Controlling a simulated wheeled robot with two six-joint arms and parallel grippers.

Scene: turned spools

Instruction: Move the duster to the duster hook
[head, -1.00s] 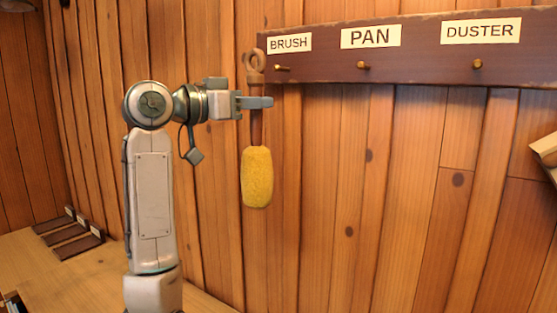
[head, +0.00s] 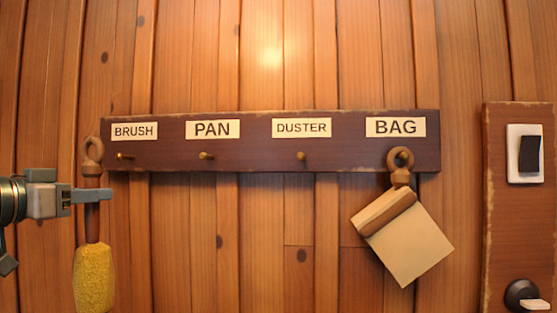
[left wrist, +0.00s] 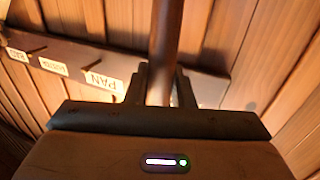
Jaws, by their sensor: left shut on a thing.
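The duster (head: 94,275) has a yellow fluffy head, a brown handle and a ring at its top. My left gripper (head: 88,196) is shut on its handle and holds it upright, ring up, by the left end of the hook rail. In the left wrist view the handle (left wrist: 165,50) stands between the fingers (left wrist: 160,85). The duster hook (head: 300,156) is a brass peg under the DUSTER label (head: 302,128); it is empty and lies to the right of the duster. My right gripper is not in view.
The dark rail (head: 255,160) also bears an empty brush hook (head: 125,156) and an empty pan hook (head: 206,156). A pan-like beige thing with a ringed handle (head: 405,240) hangs under the BAG label. A switch panel (head: 525,153) is at right.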

